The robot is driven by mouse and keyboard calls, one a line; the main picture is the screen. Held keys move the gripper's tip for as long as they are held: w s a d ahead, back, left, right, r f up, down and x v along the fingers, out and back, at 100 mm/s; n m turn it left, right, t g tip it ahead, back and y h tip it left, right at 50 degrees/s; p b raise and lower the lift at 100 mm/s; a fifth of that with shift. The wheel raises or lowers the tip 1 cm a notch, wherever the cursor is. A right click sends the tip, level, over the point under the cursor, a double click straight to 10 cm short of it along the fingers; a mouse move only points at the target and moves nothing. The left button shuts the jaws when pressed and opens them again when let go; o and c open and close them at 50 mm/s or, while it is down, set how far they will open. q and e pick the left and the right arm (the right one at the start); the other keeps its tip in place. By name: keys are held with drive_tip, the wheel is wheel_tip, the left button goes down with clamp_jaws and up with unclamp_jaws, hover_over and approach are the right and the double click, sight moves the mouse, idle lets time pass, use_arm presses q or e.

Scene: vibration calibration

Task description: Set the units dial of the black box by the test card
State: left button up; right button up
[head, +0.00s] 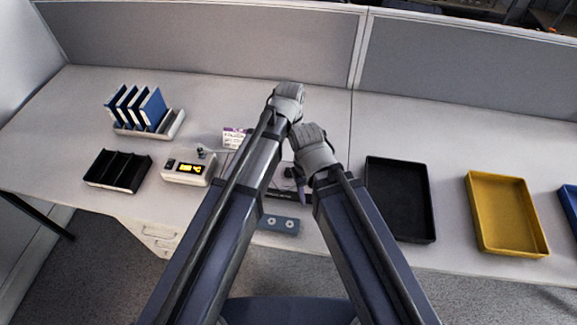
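A card with white and purple print (235,138) stands on the desk left of my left arm; its text is too small to read. A dark object (288,172) shows in part between my two forearms. It may be the black box, but its dial cannot be made out. My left gripper (288,97) is at the far end of the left arm, beyond the dark object. My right gripper (309,142) is just nearer and to the right, over the desk by the dark object. The fingers of both grippers are hidden from this view.
Further left are a black divided tray (118,170) and a rack of blue binders (147,122). A blue-grey plate (280,224) lies near the front edge. Black (399,198) and yellow (507,213) trays stand right.

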sight(289, 169)
use_arm(q)
drive_tip(key=shift+f+b, duration=3.9)
clamp_jaws()
